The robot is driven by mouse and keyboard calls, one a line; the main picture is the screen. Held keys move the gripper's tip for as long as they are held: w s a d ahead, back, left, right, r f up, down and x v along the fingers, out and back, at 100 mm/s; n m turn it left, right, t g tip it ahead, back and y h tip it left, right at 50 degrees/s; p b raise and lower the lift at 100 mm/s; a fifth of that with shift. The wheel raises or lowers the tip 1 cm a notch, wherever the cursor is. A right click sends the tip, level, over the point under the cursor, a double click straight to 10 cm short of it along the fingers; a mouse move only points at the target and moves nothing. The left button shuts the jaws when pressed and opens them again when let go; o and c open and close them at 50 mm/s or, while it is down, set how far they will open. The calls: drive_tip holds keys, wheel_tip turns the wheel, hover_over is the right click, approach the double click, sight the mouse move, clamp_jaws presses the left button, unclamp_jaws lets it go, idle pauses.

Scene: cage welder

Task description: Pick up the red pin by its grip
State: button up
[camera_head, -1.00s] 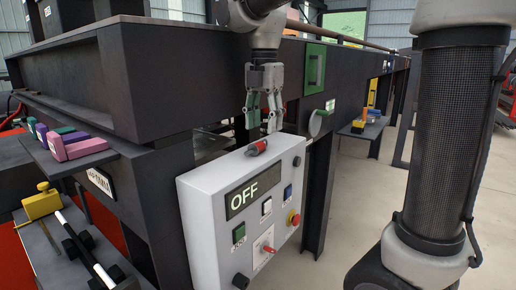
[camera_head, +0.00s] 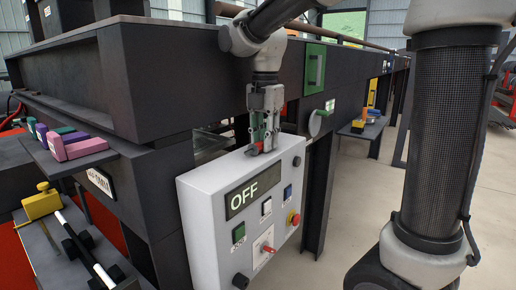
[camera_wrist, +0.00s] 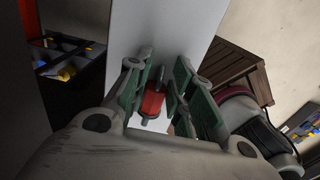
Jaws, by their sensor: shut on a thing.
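The red pin (camera_wrist: 153,101) lies on top of the grey control box (camera_head: 208,202), whose display reads OFF. In the wrist view its red grip sits between the green-padded fingers of my gripper (camera_wrist: 160,95), with a grey end showing above and below the red part. In the head view my gripper (camera_head: 263,143) points straight down at the box top, its fingertips at the pin, and hides most of it. The gripper is shut on the red pin. Whether the pin still touches the box top cannot be told.
A red switch (camera_head: 267,249) and several buttons are on the box front. A dark machine frame (camera_head: 165,80) stands close behind the box. A shelf with pink and purple blocks (camera_head: 80,148) is at left. Open floor (camera_head: 345,205) lies to the right.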

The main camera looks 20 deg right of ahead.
wheel_tip(320, 180, up, 10)
idle(0.6)
drive_tip(key=shift+o, duration=0.5)
clamp_jaws()
